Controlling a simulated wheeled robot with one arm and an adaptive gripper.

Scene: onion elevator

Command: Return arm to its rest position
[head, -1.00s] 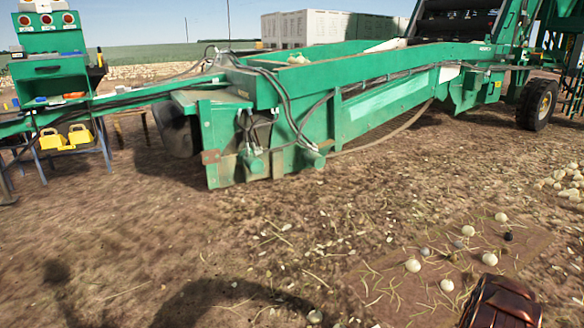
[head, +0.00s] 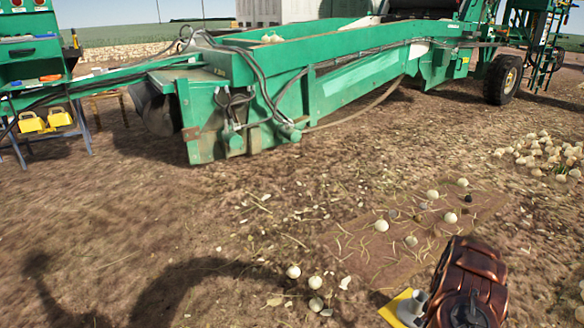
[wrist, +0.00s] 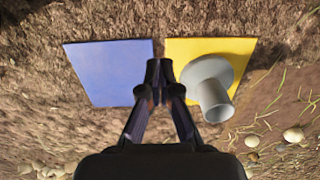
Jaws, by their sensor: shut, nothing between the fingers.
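My gripper (wrist: 160,75) is shut and empty, with its fingertips together in the middle of the wrist view. In that view a blue square pad (wrist: 108,75) lies on the soil below and to the left of the fingertips. A yellow square pad (wrist: 232,53) lies to the right. A grey flanged tube (wrist: 213,88) stands over the yellow pad, apart from the fingers. In the head view my copper-brown arm is at the bottom right, and the gripper fingers are hidden. The yellow pad (head: 389,314) and grey tube (head: 408,307) show partly beside the arm.
A long green onion elevator (head: 330,85) stretches across the back. A green tool stand (head: 30,60) with yellow bins is at the left. Loose onions (head: 382,226) lie in front of the arm, and an onion pile (head: 545,155) is at the right. Bare soil fills the middle.

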